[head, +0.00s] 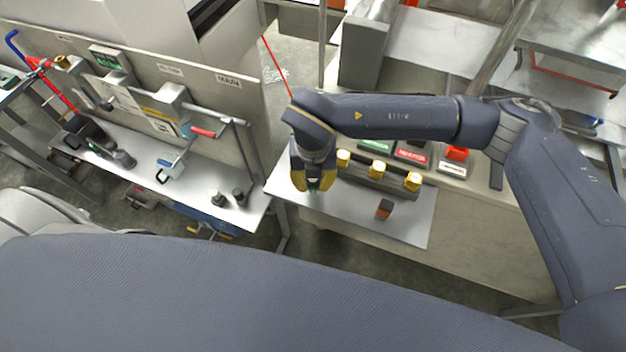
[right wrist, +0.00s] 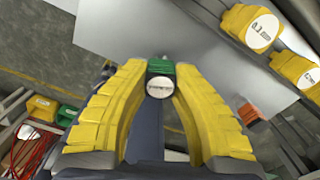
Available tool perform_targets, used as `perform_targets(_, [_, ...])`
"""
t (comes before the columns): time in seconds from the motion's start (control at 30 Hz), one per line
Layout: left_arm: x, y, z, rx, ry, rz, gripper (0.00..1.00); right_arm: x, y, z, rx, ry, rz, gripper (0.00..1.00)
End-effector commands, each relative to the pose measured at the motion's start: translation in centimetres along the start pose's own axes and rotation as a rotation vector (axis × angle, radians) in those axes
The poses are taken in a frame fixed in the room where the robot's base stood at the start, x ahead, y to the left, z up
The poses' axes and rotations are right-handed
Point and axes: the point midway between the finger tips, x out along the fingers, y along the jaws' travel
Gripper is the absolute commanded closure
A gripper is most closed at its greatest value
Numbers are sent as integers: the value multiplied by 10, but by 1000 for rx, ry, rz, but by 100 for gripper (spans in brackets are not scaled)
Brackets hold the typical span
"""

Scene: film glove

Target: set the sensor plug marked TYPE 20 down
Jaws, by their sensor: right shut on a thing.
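My right gripper (head: 314,184) is shut on a small green plug (right wrist: 160,70) with a round white end face. The print on that face is too small to read, so I cannot tell whether it says TYPE 20. In the right wrist view, the plug sits between the tips of the yellow fingers (right wrist: 160,88). In the head view, the gripper hangs over the left part of a pale bench top (head: 330,205), left of the rack; the gap below it is hard to judge. My left gripper is not in view.
A dark rack (head: 395,184) holds three yellow plugs (head: 377,169), right of the gripper. An orange and dark block (head: 384,209) lies on the bench in front. The front of the bench top is otherwise clear. A second bench (head: 180,190) stands left, across a gap.

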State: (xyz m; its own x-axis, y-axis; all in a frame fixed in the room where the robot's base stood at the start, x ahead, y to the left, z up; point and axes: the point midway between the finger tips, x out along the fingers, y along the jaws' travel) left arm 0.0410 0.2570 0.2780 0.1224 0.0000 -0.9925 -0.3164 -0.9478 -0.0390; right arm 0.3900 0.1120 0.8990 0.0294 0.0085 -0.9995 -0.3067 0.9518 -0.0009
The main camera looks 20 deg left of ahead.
Motion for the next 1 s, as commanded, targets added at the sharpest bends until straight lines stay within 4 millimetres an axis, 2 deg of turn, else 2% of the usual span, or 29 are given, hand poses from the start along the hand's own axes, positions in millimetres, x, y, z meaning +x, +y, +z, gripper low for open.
perform_targets(0.1, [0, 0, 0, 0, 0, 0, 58, 8, 0, 0, 0, 0, 0, 100])
perform_targets(0.47, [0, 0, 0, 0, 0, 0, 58, 10, 0, 0, -1, 0, 0, 100])
perform_targets(0.5, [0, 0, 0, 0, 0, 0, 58, 11, 0, 0, -1, -1, 0, 74])
perform_targets(0.67, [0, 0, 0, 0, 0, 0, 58, 10, 0, 0, -1, -1, 0, 55])
perform_targets(1.0, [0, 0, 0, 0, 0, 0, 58, 6, 0, 0, 0, -1, 0, 54])
